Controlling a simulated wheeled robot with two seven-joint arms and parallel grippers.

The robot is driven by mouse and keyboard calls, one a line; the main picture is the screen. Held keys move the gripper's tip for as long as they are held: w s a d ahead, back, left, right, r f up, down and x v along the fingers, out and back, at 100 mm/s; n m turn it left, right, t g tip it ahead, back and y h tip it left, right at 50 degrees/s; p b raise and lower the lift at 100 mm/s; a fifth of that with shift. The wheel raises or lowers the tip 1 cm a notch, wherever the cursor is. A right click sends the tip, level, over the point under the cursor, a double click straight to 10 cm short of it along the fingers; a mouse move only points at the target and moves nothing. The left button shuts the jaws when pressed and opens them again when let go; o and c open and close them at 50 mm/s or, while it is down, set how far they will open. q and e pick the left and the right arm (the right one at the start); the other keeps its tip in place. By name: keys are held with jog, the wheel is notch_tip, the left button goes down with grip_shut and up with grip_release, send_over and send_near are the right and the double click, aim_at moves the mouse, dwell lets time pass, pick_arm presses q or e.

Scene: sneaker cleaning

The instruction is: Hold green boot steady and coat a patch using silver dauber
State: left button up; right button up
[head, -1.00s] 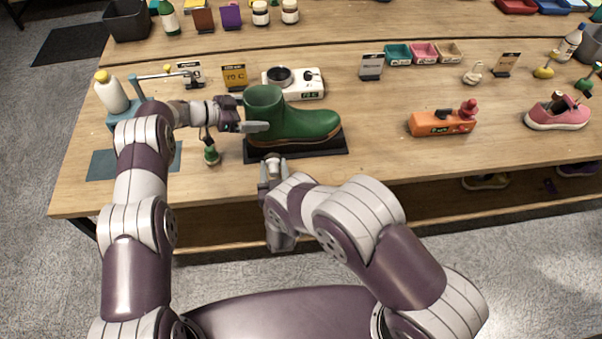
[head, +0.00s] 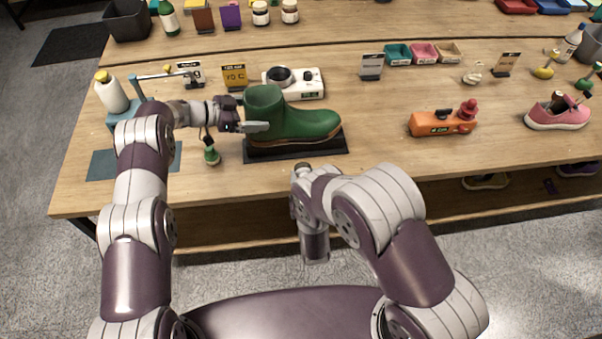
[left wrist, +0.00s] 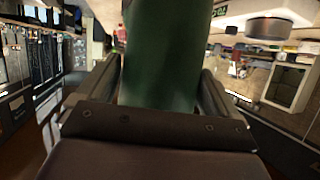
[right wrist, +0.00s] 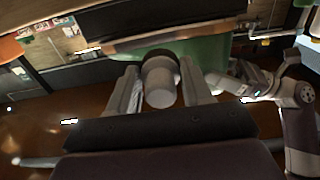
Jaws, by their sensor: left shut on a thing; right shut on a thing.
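The green boot (head: 300,122) stands upright on a dark flat stand (head: 325,147), toe to the right. My left gripper (head: 256,127) is shut on the boot's shaft at the left. The shaft fills the space between its fingers in the left wrist view (left wrist: 160,60). My right gripper (head: 300,180) is near the table's front edge, in front of the boot and apart from it. In the right wrist view, its fingers are shut on the silver dauber (right wrist: 160,85), a pale grey cylinder with a dark end. The boot shows beyond it (right wrist: 207,52).
A small green-based brush-like tool (head: 211,155) stands left of the stand. A white device (head: 305,84) is behind the boot. The table between boot and orange device is clear.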

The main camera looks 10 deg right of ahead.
pick_arm(q)
jog(key=o, duration=1.1)
jog(key=shift+c, duration=0.2)
jog(key=v, duration=1.2)
